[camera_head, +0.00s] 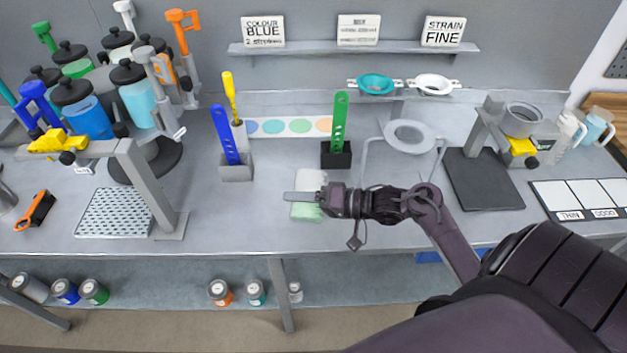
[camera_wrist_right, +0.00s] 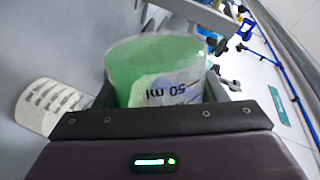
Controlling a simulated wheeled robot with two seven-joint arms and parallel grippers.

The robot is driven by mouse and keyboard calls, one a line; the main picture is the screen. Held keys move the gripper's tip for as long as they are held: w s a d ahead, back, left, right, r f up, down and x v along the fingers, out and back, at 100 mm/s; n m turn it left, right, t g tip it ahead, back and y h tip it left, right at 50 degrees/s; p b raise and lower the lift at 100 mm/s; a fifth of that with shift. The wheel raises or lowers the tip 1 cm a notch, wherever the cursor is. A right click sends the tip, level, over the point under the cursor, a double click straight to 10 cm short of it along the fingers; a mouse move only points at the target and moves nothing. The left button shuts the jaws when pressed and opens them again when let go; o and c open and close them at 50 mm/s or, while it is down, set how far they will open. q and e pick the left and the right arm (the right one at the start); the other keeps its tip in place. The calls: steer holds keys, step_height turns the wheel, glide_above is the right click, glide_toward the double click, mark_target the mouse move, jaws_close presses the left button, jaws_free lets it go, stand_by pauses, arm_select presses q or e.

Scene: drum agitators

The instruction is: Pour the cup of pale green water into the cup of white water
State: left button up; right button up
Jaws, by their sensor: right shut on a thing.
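My right gripper (camera_head: 308,197) is shut on the cup of pale green water (camera_head: 306,213), over the front middle of the bench. In the right wrist view the clear cup (camera_wrist_right: 155,72) sits between the jaws, with green liquid inside and a "50 ml" mark on its wall. The cup of white water (camera_head: 311,175) is just behind the gripper in the head view, partly hidden by it. It also shows in the wrist view (camera_wrist_right: 50,107), left of the held cup, with dark marks on its side. I cannot tell whether the cups touch. My left gripper is not in view.
A blue strainer spoon in a grey holder (camera_head: 236,173) and a green one in a black holder (camera_head: 336,158) stand behind the cups. A ring stand (camera_head: 409,134) is at the right. Jars and a grey frame (camera_head: 150,190) crowd the left.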

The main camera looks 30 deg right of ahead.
mark_target(295, 188)
steer(key=shift+m, duration=0.5)
steer(key=shift+w+d+r+m+g+p, duration=0.25)
steer(key=shift+w+m+g+p, duration=0.15)
steer(key=shift+p, duration=0.55)
steer(key=shift+w+d+r+m+p, duration=0.1)
steer(key=shift+d+r+m+p, duration=0.15)
steer(key=shift+p, duration=0.3)
steer(key=shift+w+r+m+y+p, duration=0.1)
steer(key=shift+r+m+y+p, duration=0.2)
steer(key=shift+p, duration=0.6)
steer(key=shift+d+r+m+p, duration=0.1)
steer(key=shift+r+m+p, duration=0.05)
steer(key=shift+m+p, duration=0.3)
stand_by(0.5)
steer(key=shift+w+d+r+m+g, duration=0.1)
steer(key=shift+w+r+m+g, duration=0.1)
steer(key=shift+m+g, duration=0.1)
stand_by(0.4)
